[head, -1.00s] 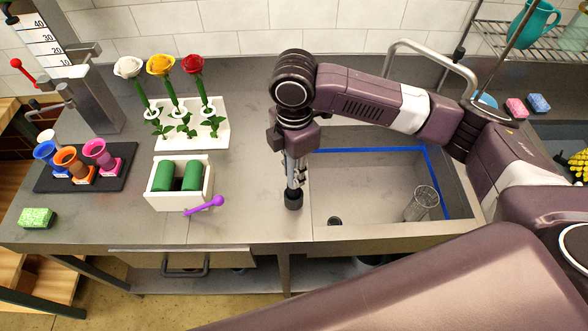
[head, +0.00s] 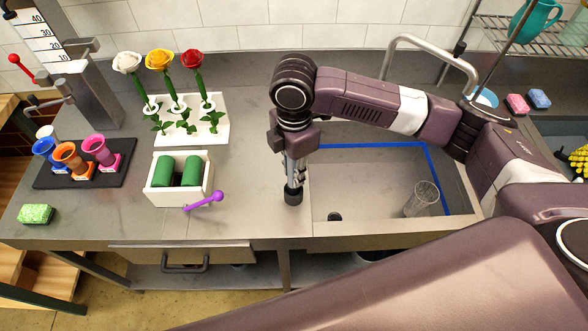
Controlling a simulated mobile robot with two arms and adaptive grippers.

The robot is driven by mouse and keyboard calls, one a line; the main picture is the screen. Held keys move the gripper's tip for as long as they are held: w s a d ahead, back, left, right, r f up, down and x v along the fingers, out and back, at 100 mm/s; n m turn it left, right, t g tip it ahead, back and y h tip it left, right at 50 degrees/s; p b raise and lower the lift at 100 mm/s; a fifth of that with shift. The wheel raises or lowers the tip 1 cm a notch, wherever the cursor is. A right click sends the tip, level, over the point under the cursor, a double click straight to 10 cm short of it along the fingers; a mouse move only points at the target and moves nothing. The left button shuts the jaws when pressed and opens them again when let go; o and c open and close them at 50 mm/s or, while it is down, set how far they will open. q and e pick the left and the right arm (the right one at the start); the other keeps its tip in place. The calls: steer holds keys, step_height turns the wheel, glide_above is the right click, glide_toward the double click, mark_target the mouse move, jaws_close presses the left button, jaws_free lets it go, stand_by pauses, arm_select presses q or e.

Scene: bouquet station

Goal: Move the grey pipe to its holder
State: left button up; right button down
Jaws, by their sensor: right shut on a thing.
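My right gripper (head: 293,188) points down just left of the sink, above the steel counter. It is shut on a narrow thing that is mostly hidden by the fingers and looks like the grey pipe. A dark round end shows at the bottom of the jaws. I cannot tell whether that end touches the counter. I cannot make out a separate holder for the pipe with certainty. My left gripper is not in view.
Colored cups (head: 97,152) stand farther left. The sink (head: 370,185) holds a clear glass (head: 422,200). Counter between box and sink is bare.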

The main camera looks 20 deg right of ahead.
steer(key=shift+f, duration=0.15)
steer(key=shift+f, duration=0.65)
steer(key=c, duration=1.6)
jaws_free()
step_height(320, 180, up, 12)
